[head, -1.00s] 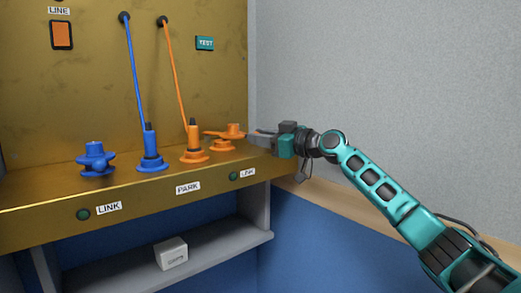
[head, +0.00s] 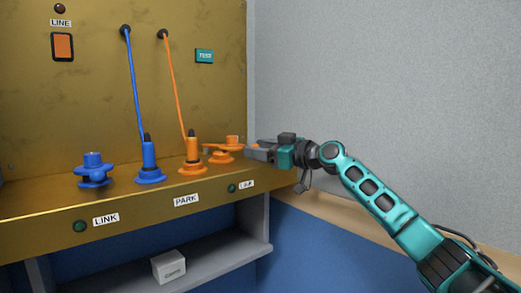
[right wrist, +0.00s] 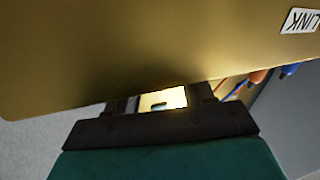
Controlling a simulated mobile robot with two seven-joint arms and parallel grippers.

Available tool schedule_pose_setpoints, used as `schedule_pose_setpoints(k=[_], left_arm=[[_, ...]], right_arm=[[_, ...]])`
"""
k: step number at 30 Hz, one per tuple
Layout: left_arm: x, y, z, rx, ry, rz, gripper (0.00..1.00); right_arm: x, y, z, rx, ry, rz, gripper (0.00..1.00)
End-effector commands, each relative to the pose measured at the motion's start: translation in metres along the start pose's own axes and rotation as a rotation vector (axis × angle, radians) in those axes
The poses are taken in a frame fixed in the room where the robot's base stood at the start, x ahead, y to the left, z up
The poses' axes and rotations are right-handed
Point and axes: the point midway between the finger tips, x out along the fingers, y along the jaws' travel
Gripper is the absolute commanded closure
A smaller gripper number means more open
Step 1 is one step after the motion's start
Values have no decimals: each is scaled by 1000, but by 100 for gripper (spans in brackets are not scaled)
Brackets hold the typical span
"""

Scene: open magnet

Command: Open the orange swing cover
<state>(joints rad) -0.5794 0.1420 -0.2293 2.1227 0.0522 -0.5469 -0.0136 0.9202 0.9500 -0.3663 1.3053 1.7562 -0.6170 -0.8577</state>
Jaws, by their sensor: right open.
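The orange swing cover (head: 222,149) sits on the brass ledge at its right end, with a flat arm reaching left and a raised knob at the right. My right gripper (head: 254,151) is just right of the cover, open, its fingers pointing left at it. I cannot tell whether the fingers touch the cover. In the right wrist view the gripper (right wrist: 160,99) faces the brass surface, and a small bright patch shows between its fingers. The cover is not clearly seen there. My left gripper is out of view.
An orange plug (head: 193,152) with a cable stands just left of the cover. A blue plug (head: 148,160) and a blue cover (head: 94,170) stand farther left. A white box (head: 169,267) lies on the grey shelf below. A grey wall (head: 390,80) is at right.

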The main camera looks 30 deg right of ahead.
Motion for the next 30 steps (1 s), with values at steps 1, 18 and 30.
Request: schedule_pose_setpoints(k=[1, 18, 30], left_arm=[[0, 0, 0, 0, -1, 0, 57], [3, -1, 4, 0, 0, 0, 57], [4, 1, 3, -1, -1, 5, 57]], right_arm=[[0, 0, 0, 0, 0, 1, 48], [-57, 0, 3, 1, -4, 0, 48], [-75, 0, 0, 0, 0, 0, 48]])
